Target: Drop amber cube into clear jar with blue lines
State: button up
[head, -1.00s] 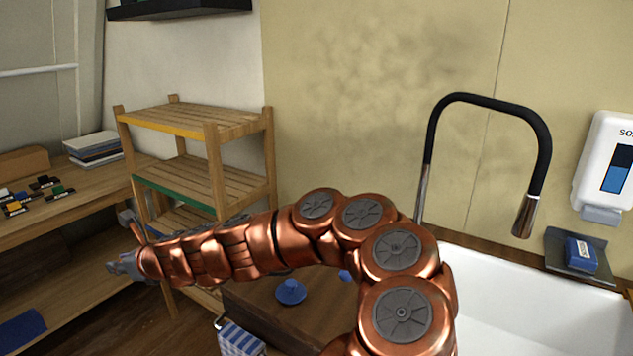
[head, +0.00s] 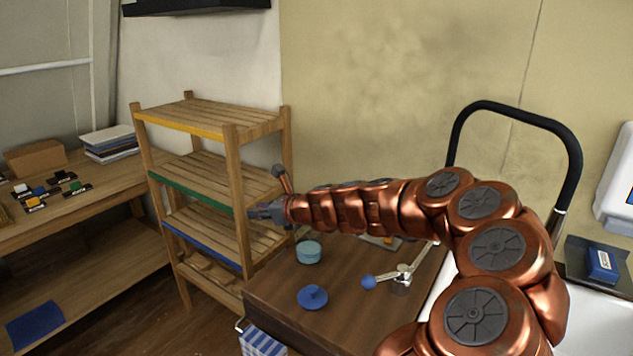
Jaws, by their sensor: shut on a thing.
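My gripper (head: 263,211) is at the far left end of my copper arm, in front of the slatted shelf in the head view. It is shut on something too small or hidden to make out. A small amber block (head: 35,203) lies among dark cards and other coloured blocks on the left bench, well away from my gripper. I cannot make out a clear jar with blue lines. My arm hides part of the brown counter.
The brown counter (head: 345,320) holds a blue knobbed lid (head: 312,297), a round teal tin (head: 308,252) and a blue-knobbed lever (head: 388,276). The wooden shelf (head: 234,180) stands behind my gripper. A sink and black tap (head: 575,165) are at right.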

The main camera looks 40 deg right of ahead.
jog(key=s+d+r+p, duration=0.1)
jog(key=s+d+r, duration=0.15)
jog(key=d, duration=0.35)
jog(key=s+d+r+p, duration=0.2)
jog(key=s+d, duration=0.2)
jog(key=d, duration=0.1)
jog(key=f+b, duration=0.5)
jog(key=shift+s+d+f, duration=0.1)
jog(key=shift+d+f, duration=0.05)
jog(key=shift+d, duration=0.25)
jog(key=o, duration=0.9)
jog(key=v, duration=1.2)
jog(key=shift+d, duration=0.2)
